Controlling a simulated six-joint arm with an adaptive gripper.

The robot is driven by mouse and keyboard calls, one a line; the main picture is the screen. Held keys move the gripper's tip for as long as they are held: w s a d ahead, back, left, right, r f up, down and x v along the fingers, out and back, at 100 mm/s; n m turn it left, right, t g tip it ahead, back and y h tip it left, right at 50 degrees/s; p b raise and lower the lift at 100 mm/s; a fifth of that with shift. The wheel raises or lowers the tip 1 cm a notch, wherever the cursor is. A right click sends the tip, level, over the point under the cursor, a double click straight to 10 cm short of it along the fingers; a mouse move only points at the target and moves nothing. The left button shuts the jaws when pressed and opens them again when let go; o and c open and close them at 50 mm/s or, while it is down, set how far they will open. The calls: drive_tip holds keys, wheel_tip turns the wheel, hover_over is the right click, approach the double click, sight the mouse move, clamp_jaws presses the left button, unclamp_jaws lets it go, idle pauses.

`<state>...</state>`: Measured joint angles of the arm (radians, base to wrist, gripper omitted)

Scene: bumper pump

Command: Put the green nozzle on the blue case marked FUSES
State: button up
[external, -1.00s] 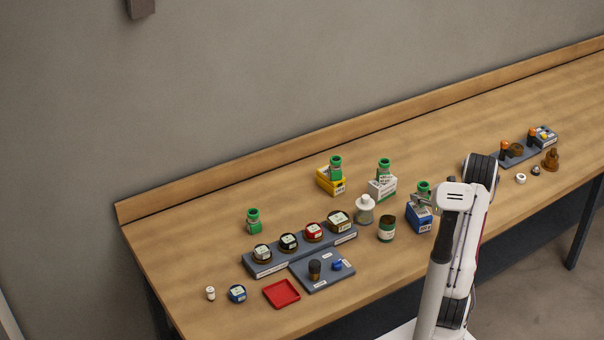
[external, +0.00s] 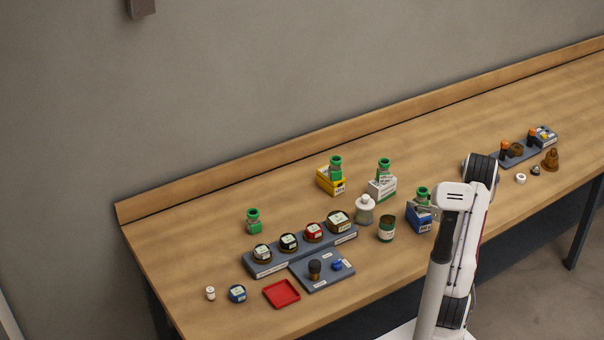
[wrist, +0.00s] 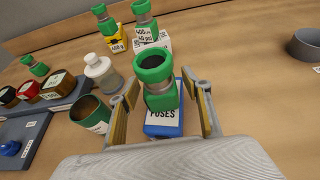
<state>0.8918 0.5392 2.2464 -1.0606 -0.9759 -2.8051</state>
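The green nozzle (external: 422,195) stands upright on top of the blue case (external: 418,217), whose FUSES label shows in the wrist view (wrist: 162,114). In that view the nozzle (wrist: 159,80) has a dark open top and a clear-looking middle band. My gripper (wrist: 164,100) is open, with one finger on each side of the nozzle and a visible gap on both sides. The nozzle's underside and its contact with the case are partly hidden.
Similar green nozzles stand on a yellow box (external: 330,185), on a white box (external: 381,190) and on the table. A white bottle (external: 364,211) and an open green-labelled jar (external: 387,230) stand left of the case. A jar rack (external: 300,257) is further left.

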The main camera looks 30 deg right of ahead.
drive_tip(key=shift+r, duration=0.2)
drive_tip(key=shift+v, duration=0.75)
drive_tip(key=v, duration=1)
drive_tip(key=shift+s, duration=0.2)
drive_tip(key=shift+w+r, duration=0.1)
